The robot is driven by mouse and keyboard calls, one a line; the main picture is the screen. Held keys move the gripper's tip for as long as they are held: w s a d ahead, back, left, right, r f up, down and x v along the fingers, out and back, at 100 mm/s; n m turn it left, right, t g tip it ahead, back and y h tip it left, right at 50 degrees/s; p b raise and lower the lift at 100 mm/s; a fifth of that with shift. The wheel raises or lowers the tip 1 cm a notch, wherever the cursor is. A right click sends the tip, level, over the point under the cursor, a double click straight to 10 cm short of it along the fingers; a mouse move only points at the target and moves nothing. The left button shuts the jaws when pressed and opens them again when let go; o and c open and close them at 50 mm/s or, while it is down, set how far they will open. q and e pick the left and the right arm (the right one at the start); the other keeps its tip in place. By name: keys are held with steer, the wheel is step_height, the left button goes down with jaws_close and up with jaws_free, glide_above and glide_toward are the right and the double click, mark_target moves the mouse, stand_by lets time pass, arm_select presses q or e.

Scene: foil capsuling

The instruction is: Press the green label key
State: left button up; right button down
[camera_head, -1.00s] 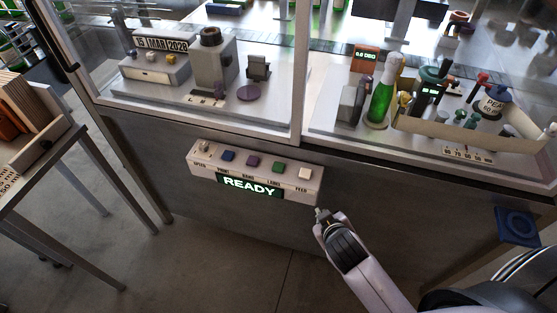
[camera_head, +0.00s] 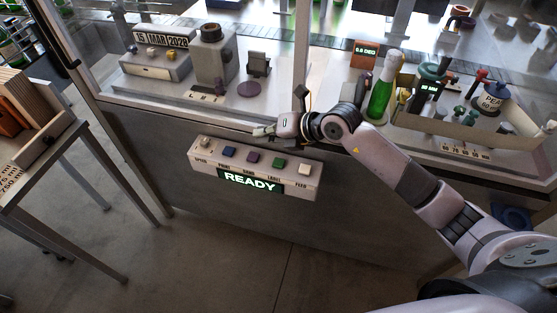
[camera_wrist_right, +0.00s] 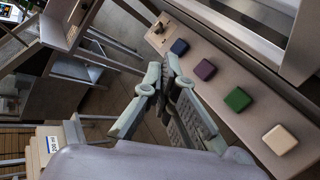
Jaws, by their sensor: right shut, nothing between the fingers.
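The green label key (camera_head: 279,163) is a small square button on top of the pale key panel (camera_head: 311,183), third of the coloured keys from the left. In the right wrist view the green key (camera_wrist_right: 238,99) lies right of the fingers, between the purple and cream keys. My right gripper (camera_head: 262,131) is shut and empty, pointing left, above and behind the panel in the head view. Its closed fingertips also show in the right wrist view (camera_wrist_right: 163,76), apart from the green key. My left gripper is not in view.
The panel also carries a blue key (camera_head: 228,152), a purple key (camera_head: 253,158), a cream key (camera_head: 305,168) and a lit READY display (camera_head: 248,182). Behind stands the glass-fronted machine with a green bottle (camera_head: 381,92). A side table (camera_head: 62,150) stands left.

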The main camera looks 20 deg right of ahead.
mark_target(281, 161)
steer(key=d+h, duration=0.1)
steer(key=w+d+h, duration=0.1)
steer(key=d, duration=0.1)
steer(key=d+f+h, duration=0.1)
steer(key=d, duration=0.1)
steer(key=shift+w+d+f, duration=0.1)
steer(key=shift+w+d, duration=0.1)
steer(key=shift+d, duration=0.05)
steer(key=shift+f, duration=0.15)
step_height(281, 161, down, 9)
steer(key=b, duration=0.6)
steer(key=shift+r, duration=0.2)
stand_by(0.8)
steer(key=shift+f+b, duration=0.4)
steer(key=shift+b, duration=0.1)
steer(key=shift+f+b, duration=0.45)
steer(key=shift+f, duration=0.1)
stand_by(0.7)
steer(key=shift+r, duration=0.1)
steer(key=shift+a+r+p, duration=0.1)
steer(key=shift+r+p, duration=0.55)
steer(key=shift+r, duration=0.2)
